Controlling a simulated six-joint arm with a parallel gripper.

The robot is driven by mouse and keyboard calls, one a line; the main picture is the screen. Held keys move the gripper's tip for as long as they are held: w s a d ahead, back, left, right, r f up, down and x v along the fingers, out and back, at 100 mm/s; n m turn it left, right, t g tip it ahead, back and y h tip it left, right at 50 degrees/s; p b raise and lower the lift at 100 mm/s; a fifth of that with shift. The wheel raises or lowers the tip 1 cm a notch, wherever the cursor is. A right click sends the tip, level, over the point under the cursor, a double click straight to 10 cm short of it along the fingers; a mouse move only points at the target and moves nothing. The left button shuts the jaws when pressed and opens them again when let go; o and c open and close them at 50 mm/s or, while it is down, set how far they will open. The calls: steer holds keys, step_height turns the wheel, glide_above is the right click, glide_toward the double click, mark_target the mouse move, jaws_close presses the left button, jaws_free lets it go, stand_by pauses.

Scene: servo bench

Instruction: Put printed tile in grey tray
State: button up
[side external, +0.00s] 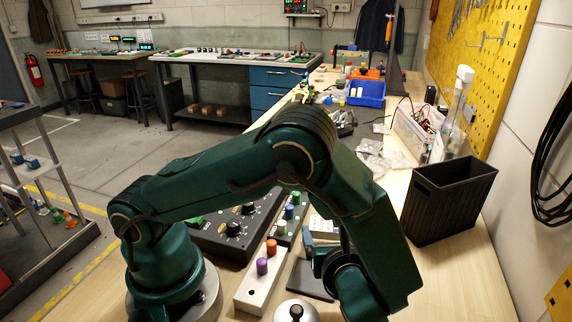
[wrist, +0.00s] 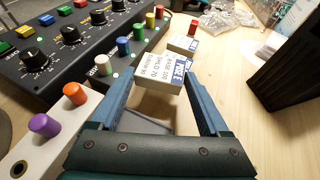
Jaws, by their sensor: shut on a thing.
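My gripper (wrist: 160,80) is shut on a white printed tile (wrist: 158,72), with one blue finger at each side of it. The tile has black lettering and a blue-marked end. In the side external view my gripper (side external: 318,246) is partly hidden by my own arm, and I cannot clearly make out the held tile. A flat dark grey piece, seemingly the grey tray (side external: 311,283), lies on the bench below my gripper. In the wrist view a part of it (wrist: 150,127) shows between the fingers. The tile appears to be above the bench; its exact height is unclear.
Another white labelled block (wrist: 184,44) lies beyond the held tile. A black control panel (wrist: 75,40), a row of coloured knobs (wrist: 124,46) and a pale block with purple and orange pegs (side external: 262,275) stand at left. A black bin (side external: 447,200) stands at right.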

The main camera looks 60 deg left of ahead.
steer(key=shift+d+f, duration=0.1)
steer(key=shift+f, duration=1.8)
steer(key=o, duration=1.2)
steer(key=shift+f, duration=0.1)
steer(key=shift+f, duration=0.1)
steer(key=v, duration=0.5)
steer(key=shift+r, duration=0.35)
steer(key=s+a+r+n+h, duration=0.1)
steer(key=s+r+n+h, duration=0.3)
steer(key=n, duration=0.7)
steer(key=s+a+r+n+h, duration=0.1)
steer(key=s+r+n+h, duration=0.4)
steer(key=r+n+h, duration=0.3)
steer(key=r+n, duration=0.2)
steer(key=n, duration=0.1)
steer(key=shift+s+n+h, duration=0.3)
steer(key=shift+s, duration=0.05)
